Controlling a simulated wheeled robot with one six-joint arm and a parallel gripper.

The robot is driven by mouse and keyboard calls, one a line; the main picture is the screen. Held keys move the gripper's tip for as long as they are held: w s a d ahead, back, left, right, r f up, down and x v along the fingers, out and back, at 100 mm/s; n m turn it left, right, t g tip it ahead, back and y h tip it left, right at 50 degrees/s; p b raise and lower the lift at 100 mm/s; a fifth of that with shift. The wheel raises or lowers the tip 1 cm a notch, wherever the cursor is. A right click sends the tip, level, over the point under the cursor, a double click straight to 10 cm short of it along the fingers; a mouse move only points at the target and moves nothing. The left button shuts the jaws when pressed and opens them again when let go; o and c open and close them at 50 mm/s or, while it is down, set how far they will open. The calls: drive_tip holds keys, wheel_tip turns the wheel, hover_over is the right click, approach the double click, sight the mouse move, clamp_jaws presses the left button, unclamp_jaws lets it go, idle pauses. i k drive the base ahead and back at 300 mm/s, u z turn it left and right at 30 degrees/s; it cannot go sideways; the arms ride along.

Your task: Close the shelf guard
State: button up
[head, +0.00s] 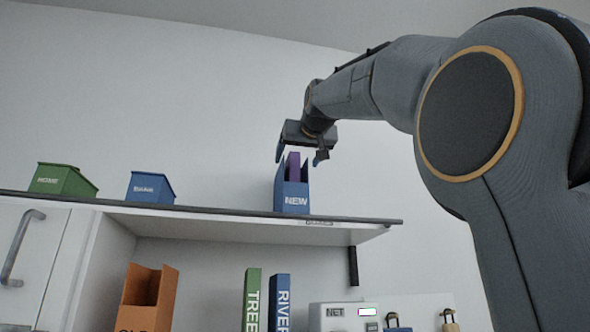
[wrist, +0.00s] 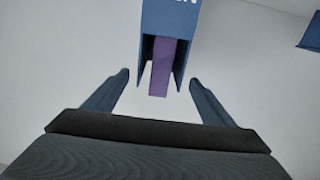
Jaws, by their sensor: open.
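A white shelf (head: 240,222) with a dark top edge crosses the head view. A short black bar (head: 352,266) hangs straight down below its right end; I cannot tell whether this is the shelf guard. My gripper (head: 298,157) is open above the shelf, at the top of a blue holder marked NEW (head: 291,197). A purple item (head: 293,165) stands in that holder. In the wrist view, the purple item (wrist: 160,68) and blue holder (wrist: 172,22) show beyond and between the open fingertips (wrist: 159,77). Nothing is gripped.
A green bin (head: 62,180) and a blue bin (head: 151,188) stand on the shelf to the left. Below are an orange holder (head: 147,297), a green book (head: 252,298), a blue book (head: 279,302) and a white device (head: 343,316). A cabinet door handle (head: 20,248) is at far left.

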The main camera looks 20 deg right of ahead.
sight(17, 194)
drive_tip(key=k, duration=1)
